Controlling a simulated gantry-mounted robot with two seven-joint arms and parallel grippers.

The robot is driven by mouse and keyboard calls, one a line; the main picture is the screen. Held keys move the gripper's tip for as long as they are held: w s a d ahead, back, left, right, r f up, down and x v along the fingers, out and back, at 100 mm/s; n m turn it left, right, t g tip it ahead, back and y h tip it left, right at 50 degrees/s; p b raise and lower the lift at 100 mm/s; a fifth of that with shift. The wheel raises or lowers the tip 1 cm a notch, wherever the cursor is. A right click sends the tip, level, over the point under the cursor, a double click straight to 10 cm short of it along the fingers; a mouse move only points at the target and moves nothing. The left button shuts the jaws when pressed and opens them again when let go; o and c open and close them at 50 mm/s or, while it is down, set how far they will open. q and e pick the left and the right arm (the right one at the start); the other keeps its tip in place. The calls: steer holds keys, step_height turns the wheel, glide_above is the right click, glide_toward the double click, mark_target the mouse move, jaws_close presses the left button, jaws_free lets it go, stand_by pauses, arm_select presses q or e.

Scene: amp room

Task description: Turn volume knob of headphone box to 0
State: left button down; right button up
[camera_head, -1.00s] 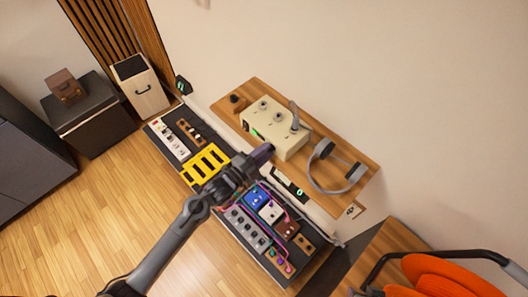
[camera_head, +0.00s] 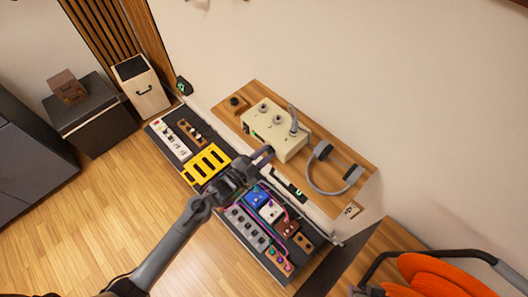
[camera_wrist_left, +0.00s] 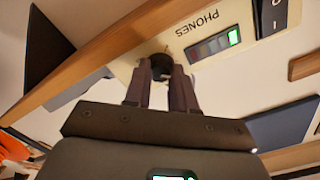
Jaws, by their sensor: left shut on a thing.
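The cream headphone box (camera_head: 272,138) sits on the wooden shelf, with knobs on its top. In the left wrist view its front panel (camera_wrist_left: 195,25) appears upside down, with the word PHONES, a small meter lit green and a black switch. A dark round knob (camera_wrist_left: 160,66) stands on that panel. My left gripper (camera_head: 264,153) reaches the box's front from below. In the left wrist view its two fingers (camera_wrist_left: 161,74) are closed on either side of the dark knob and partly hide it. The knob's pointer cannot be made out. My right gripper is not in view.
Grey headphones (camera_head: 330,182) lie on the wooden shelf (camera_head: 232,90) right of the box. Below, a pedalboard holds several pedals, including a yellow slotted one (camera_head: 206,165). An orange cable reel (camera_head: 440,275) stands at lower right. The wooden floor at left is free.

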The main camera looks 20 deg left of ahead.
arm_select(q)
steer(key=n+p, duration=0.2)
steer(key=n, duration=0.2)
steer(key=shift+r+n, duration=0.1)
steer(key=shift+n, duration=0.3)
steer(key=n+p, duration=0.1)
steer(key=n, duration=0.2)
steer(key=shift+n+p, duration=0.35)
steer(key=shift+n, duration=0.05)
steer(key=n+p, duration=0.2)
steer(key=n, duration=0.4)
steer(key=shift+n+p, duration=0.6)
steer(key=shift+n, duration=0.5)
steer(key=c, duration=0.9)
jaws_free()
steer(key=shift+c, duration=0.2)
steer(key=shift+s, duration=0.1)
